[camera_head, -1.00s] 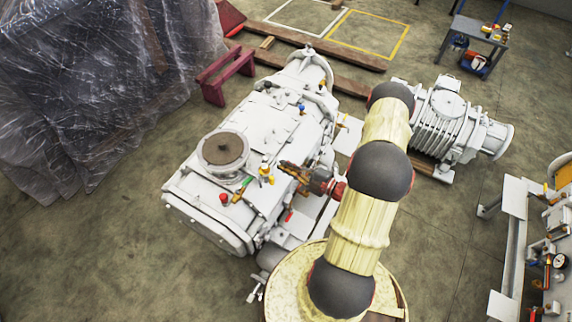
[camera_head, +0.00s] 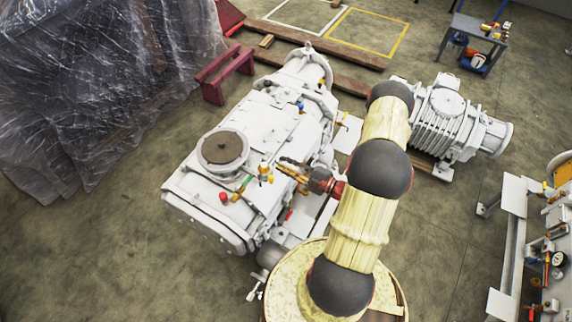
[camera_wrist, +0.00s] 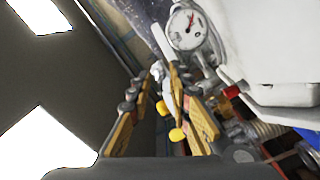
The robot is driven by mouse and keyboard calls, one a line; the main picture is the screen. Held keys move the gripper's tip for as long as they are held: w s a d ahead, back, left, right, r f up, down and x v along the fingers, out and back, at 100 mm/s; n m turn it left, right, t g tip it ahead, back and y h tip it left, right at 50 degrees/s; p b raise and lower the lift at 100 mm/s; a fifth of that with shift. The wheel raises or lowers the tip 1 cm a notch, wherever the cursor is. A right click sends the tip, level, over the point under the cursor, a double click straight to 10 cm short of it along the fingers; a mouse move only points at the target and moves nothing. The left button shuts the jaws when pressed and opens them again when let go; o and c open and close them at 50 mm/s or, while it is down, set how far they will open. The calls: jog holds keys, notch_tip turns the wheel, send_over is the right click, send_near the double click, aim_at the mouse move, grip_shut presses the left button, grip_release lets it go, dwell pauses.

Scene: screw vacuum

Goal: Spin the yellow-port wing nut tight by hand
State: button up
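The yellow-port fitting (camera_head: 264,172) stands on the near right part of the white pump's top (camera_head: 262,128). In the wrist view, two small yellow knobs (camera_wrist: 176,135) show in the space between my fingers; I cannot tell whether they are the wings of the nut. My gripper (camera_head: 281,166) points left toward the fitting, just to its right. In the wrist view my gripper (camera_wrist: 165,105) has its two fingers apart, one on each side of the yellow knobs. I see no clear contact with them. The nut's thread is not visible.
A round dial gauge (camera_wrist: 187,28) and a red knob (camera_wrist: 231,91) are close to the fingers. A red knob (camera_head: 224,197) and a round flange (camera_head: 222,149) are on the pump.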

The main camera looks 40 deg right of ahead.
dwell(0.3)
jog(key=v, duration=1.2)
dwell(0.5)
